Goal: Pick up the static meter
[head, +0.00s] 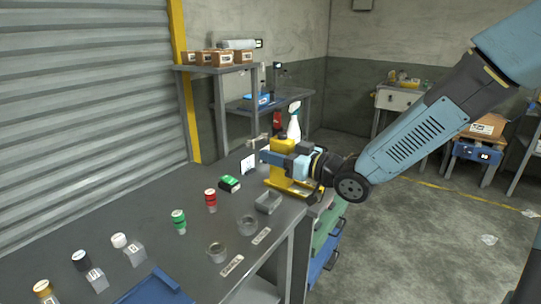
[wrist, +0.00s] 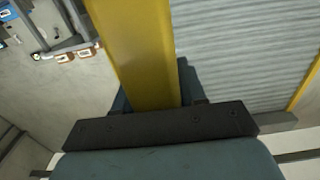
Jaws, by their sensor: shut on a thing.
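The static meter, as far as I can tell, is the yellow upright body (head: 283,144) at the far right end of the dark bench. My gripper (head: 284,160) comes in level from the right and is shut around it. In the wrist view the yellow body (wrist: 148,60) runs up between the jaws of my gripper (wrist: 155,105). A yellow flat base (head: 291,187) shows below the gripper. My fingers hide the middle, so I cannot tell whether body and base are joined or whether the body is lifted.
A grey block (head: 268,203) and glass jars (head: 247,225) stand close in front. A green box (head: 229,183), red-capped bottle (head: 210,200) and green-capped bottle (head: 179,221) are to the left. A spray bottle (head: 294,122) stands behind. A blue tray (head: 155,288) lies at the near edge.

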